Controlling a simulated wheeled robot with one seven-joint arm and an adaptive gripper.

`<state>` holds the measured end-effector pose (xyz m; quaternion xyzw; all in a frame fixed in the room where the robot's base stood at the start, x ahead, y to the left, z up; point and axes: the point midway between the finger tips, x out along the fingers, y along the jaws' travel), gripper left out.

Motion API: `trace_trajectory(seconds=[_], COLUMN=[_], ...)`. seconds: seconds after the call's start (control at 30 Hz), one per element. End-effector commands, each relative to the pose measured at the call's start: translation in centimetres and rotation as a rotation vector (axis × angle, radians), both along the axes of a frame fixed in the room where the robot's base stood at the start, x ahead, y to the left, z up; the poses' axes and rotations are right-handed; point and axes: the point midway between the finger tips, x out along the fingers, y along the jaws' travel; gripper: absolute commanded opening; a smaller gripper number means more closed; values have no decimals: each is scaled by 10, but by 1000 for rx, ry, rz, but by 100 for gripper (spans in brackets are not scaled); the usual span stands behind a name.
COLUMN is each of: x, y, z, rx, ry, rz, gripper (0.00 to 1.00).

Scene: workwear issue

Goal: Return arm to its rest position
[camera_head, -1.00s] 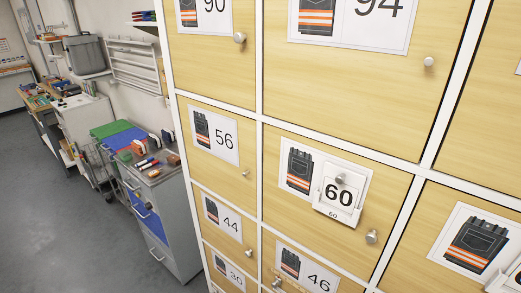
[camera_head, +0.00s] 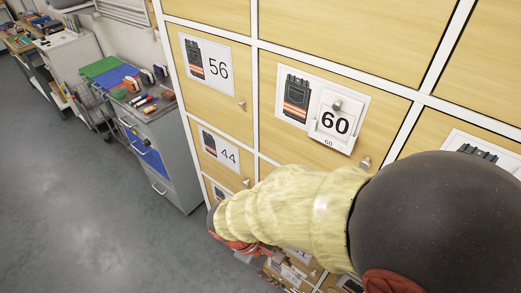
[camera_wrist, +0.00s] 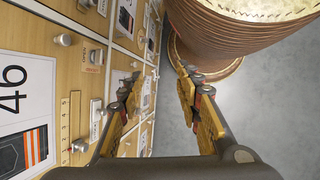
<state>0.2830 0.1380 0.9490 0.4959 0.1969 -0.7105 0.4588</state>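My arm reaches across the lower right of the head view and hides part of the lower lockers. In the wrist view my gripper (camera_wrist: 158,84) is open, its two fingers apart with nothing between them. It is beside the locker front, with the left finger close to the doors and the right finger over grey floor. Whether the left finger touches a door I cannot tell.
Wooden locker doors carry number cards, such as 56 (camera_head: 206,63) and 44 (camera_head: 219,149). Metal knobs (camera_head: 364,163) stick out. A grey cabinet (camera_head: 183,165) stands left; grey floor (camera_head: 80,210) is clear.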

Motion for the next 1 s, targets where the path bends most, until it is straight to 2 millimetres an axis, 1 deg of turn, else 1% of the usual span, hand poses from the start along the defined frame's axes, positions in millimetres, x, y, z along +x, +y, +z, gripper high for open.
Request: trace_trajectory(seconds=[0.03,0.17,0.2,0.27,0.37,0.47,0.5,0.57,0.6,0.73,0.8,0.83,0.9,1.0], x=[2,7,9,11,15,17,17,16,16,14,14,13,12,13], y=[-3,-11,-14,-19,-32,-49,-56,-70,-79,-110,-122,-126,-133,-137], z=[15,48,59,75,103,131,143,159,171,205,216,219,221,221], rx=[66,221,267,331,430,515,543,579,599,635,641,641,636,631], ry=[-36,-126,-157,-205,-293,-387,-428,-490,-535,-676,-727,-741,-759,-765], rz=[-74,-249,-301,-374,-490,-594,-633,-685,-716,-792,-823,-835,-856,-872], gripper=[34,34,34,34,34,34,34,34,34,34,34,34,34,34])
